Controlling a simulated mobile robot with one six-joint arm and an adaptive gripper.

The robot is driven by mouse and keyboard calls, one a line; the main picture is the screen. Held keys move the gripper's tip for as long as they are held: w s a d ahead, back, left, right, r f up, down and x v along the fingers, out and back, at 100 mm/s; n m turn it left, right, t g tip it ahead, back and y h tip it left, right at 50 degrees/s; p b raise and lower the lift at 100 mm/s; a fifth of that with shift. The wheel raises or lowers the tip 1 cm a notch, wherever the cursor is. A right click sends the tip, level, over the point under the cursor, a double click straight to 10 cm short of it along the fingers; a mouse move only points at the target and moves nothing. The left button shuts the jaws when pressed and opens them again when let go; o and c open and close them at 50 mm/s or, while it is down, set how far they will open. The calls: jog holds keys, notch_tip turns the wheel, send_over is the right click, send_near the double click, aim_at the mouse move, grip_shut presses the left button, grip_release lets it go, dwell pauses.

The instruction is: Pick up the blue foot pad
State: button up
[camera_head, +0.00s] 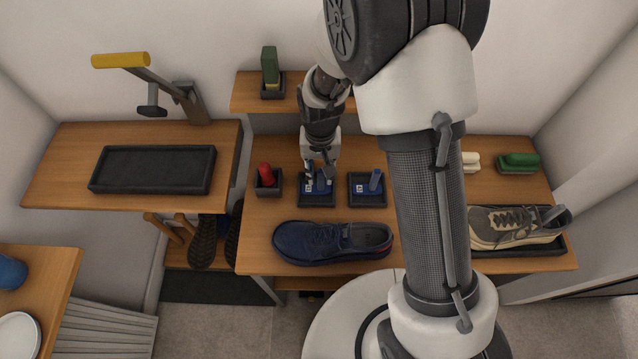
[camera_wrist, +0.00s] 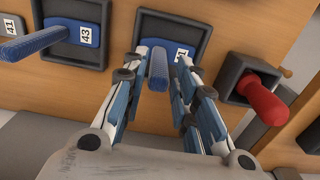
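Two blue foot pads with upright ribbed blue handles lie in small black trays in front of me. One pad (camera_head: 308,187) sits in the left tray under my gripper (camera_head: 318,172); its label is partly hidden in the wrist view. The other pad (camera_head: 375,182) is one tray to the right, and its label reads 43 in the wrist view (camera_wrist: 85,33). My gripper (camera_wrist: 165,60) is open, pointing down, with its fingers on either side of the nearer pad's handle (camera_wrist: 158,72). A gap shows between the handle and the right finger in the wrist view.
A red-handled item (camera_head: 265,173) stands in a small black box (camera_head: 268,189) close left of the left tray. A navy shoe (camera_head: 330,242) lies in front of the trays. A grey shoe (camera_head: 500,228) is at the right. A label reading 41 (camera_wrist: 10,25) shows in the wrist view.

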aim_at(321, 183)
notch_tip(321, 183, down, 6)
jog(key=shift+s+d+r+b, duration=0.1)
jog(key=shift+s+b, duration=0.05)
jog(key=shift+b, duration=0.55)
jog(key=shift+c, duration=0.4)
grip_shut()
